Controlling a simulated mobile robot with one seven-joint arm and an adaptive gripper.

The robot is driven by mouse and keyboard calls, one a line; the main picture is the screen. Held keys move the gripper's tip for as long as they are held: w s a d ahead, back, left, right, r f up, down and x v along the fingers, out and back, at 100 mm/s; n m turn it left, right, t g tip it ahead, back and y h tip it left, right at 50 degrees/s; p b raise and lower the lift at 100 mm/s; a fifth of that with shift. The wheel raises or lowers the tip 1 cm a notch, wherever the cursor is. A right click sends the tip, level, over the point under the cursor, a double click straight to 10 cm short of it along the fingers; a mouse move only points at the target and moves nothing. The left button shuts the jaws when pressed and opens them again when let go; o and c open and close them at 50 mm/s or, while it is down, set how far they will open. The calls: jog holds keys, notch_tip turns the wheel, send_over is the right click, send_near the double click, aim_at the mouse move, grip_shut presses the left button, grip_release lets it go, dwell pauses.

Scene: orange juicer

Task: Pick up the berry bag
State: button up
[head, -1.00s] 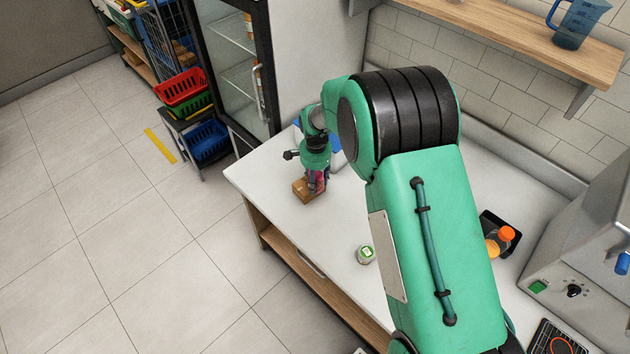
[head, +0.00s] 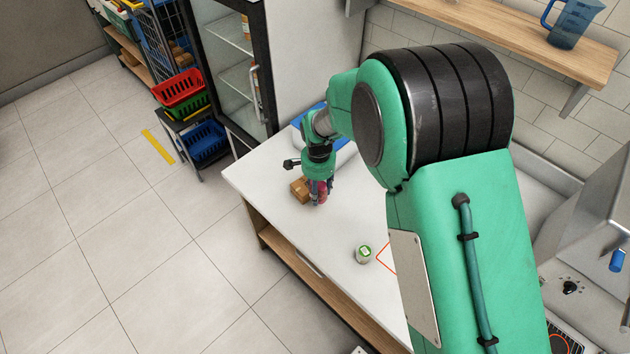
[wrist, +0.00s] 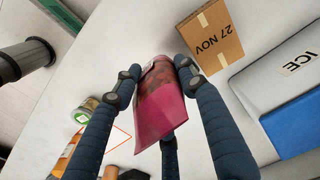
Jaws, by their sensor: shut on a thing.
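The berry bag (wrist: 158,105) is a dark pink pouch with a clear window showing dark berries. In the wrist view it sits between the dark blue fingers of my gripper (wrist: 155,78), which is shut on it. In the head view my gripper (head: 320,194) is over the far left part of the white counter. The bag (head: 322,189) shows there as a small pink patch, mostly hidden by the fingers. I cannot tell whether the bag still touches the counter.
A cardboard box (wrist: 210,38) marked 27 NOV stands close beside the bag. A white and blue ICE container (wrist: 285,95) is to the right. A small can (head: 363,253) stands on the counter (head: 330,235) near a red outline. A shelf (head: 500,35) hangs on the wall.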

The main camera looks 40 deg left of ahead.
jog(key=s+d, duration=0.5)
jog(key=d, duration=0.2)
jog(key=shift+d+r, duration=0.2)
jog(key=shift+r, duration=0.2)
jog(key=shift+a+r+p, duration=0.15)
jog(key=shift+p, duration=0.4)
jog(key=shift+a+m+p, duration=0.5)
jog(key=shift+a+p, duration=0.9)
jog(key=shift+p, duration=0.85)
jog(key=shift+w+a, duration=0.1)
send_over(307, 187)
jog(key=w+a, duration=0.1)
jog(key=a, duration=0.1)
jog(key=shift+w+d+f, duration=0.15)
jog(key=shift+d+f, duration=0.05)
jog(key=shift+f, duration=0.55)
jog(key=shift+f, duration=0.1)
jog(key=shift+f+p, duration=0.3)
jog(key=shift+f, duration=1.35)
jog(key=shift+f, duration=0.15)
